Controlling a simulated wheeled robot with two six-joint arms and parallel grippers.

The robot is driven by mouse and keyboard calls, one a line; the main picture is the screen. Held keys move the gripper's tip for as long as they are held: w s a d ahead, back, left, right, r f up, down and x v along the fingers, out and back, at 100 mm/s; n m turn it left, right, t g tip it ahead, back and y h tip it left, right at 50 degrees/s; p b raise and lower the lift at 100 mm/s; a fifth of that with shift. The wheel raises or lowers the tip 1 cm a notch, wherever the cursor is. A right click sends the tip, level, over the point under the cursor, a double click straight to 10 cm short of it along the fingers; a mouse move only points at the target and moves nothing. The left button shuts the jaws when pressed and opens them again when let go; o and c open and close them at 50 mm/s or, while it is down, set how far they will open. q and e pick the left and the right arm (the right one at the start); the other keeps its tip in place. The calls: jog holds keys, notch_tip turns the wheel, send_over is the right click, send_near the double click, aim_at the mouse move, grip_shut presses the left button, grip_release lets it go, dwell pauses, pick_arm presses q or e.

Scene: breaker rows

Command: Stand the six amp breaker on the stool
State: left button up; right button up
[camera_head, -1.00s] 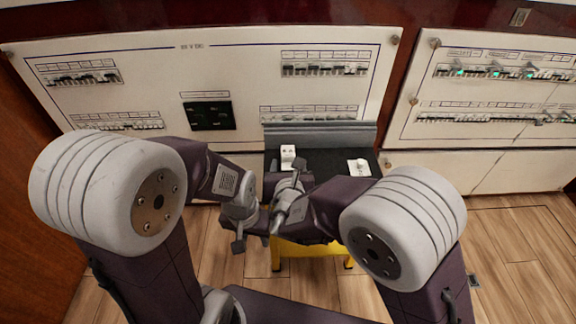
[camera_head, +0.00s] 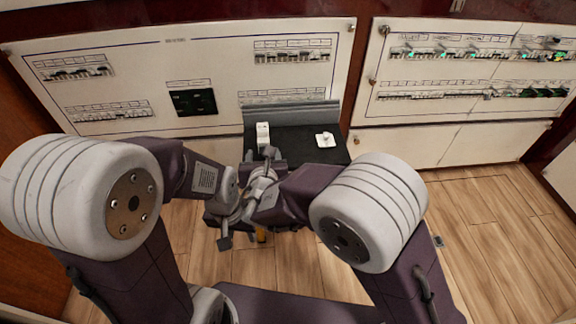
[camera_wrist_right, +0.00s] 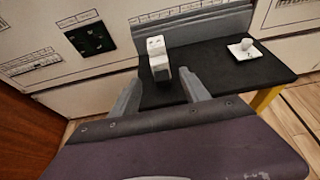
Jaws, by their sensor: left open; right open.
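The stool (camera_head: 296,150) has a black top, and a yellow leg (camera_wrist_right: 264,98) shows in the right wrist view. A white breaker (camera_head: 263,134) stands upright on its left part; it also shows in the right wrist view (camera_wrist_right: 157,60). Its rating cannot be read. My left gripper (camera_head: 250,198) is open, in front of the stool and crossing close to my right wrist. My right gripper (camera_wrist_right: 159,78) is open and points at the stool. Its fingers appear to either side of the breaker's lower end; I cannot tell the gap in depth.
A small white piece with a knob (camera_head: 325,139) lies on the stool's right part. A grey upright plate (camera_head: 300,112) runs along the stool's back. Breaker panels stand behind, left (camera_head: 125,90) and right (camera_head: 430,70). Bare wooden floor (camera_head: 480,220) is at the right.

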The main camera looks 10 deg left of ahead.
jog(key=s+d+f+m+g+h, duration=0.1)
jog(key=d+f+m+g+h, duration=0.25)
jog(key=d+m, duration=0.7)
jog(key=s+d+f+m+g+h, duration=0.25)
jog(key=d+m+h, duration=0.2)
jog(key=d, duration=1.05)
jog(key=s+d+f+m+g+y, duration=0.2)
jog(key=s+m, duration=0.5)
jog(key=m, duration=0.5)
jog(key=s+d+f+m+g+y, duration=0.1)
jog(key=s+d+m+g+y, duration=0.1)
jog(key=s+d+m+g, duration=0.2)
jog(key=s+d+m, duration=0.1)
jog(key=s+m, duration=0.2)
jog(key=m, duration=0.5)
jog(key=shift+s+d+f+y, duration=0.3)
jog(key=shift+s+f, duration=0.05)
jog(key=shift+f, duration=0.05)
